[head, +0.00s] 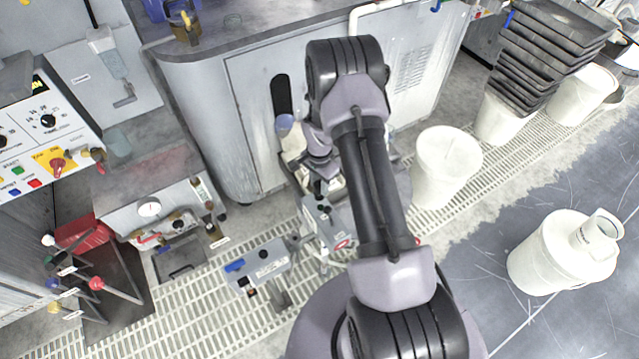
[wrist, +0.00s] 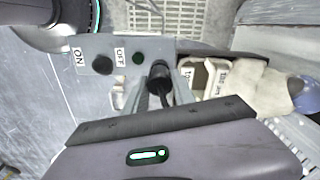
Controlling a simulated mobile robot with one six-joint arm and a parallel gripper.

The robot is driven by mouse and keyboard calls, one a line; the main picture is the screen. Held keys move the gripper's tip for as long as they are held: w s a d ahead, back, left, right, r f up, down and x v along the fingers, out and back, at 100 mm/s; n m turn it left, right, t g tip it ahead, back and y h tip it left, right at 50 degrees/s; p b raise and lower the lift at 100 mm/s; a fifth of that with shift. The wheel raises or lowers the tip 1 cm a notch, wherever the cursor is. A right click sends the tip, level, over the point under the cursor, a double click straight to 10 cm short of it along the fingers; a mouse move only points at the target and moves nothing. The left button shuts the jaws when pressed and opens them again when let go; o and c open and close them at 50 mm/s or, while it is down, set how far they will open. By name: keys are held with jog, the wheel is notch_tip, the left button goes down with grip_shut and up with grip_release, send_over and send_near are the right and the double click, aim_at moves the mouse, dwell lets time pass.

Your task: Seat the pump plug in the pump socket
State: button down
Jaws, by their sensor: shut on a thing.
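My gripper (wrist: 160,88) is shut on a black pump plug (wrist: 159,75), which sits between the two grey fingers in the wrist view. No open socket shows; the plug and fingers cover that part of the box. I cannot tell whether the plug is in or only in front of it. In the head view my gripper (head: 320,180) is above a grey box (head: 327,222), and the plug is not clear.
Another grey box with a blue switch (head: 262,262) stands left of it over the slatted floor grating (head: 190,312). A white bin (head: 443,165) stands to the right. The grey cabinet (head: 255,105) is behind. In the wrist view, pale labelled containers (wrist: 212,78) are right of the plug.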

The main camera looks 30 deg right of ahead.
aim_at(319, 184)
jog(key=shift+f+b, duration=0.4)
jog(key=shift+f, duration=0.1)
jog(key=c, duration=0.9)
grip_release()
jog(key=shift+c, duration=0.2)
notch_tip(319, 184, up, 18)
jog(key=p, duration=0.6)
jog(key=shift+f+p, duration=0.2)
jog(key=shift+p, duration=0.15)
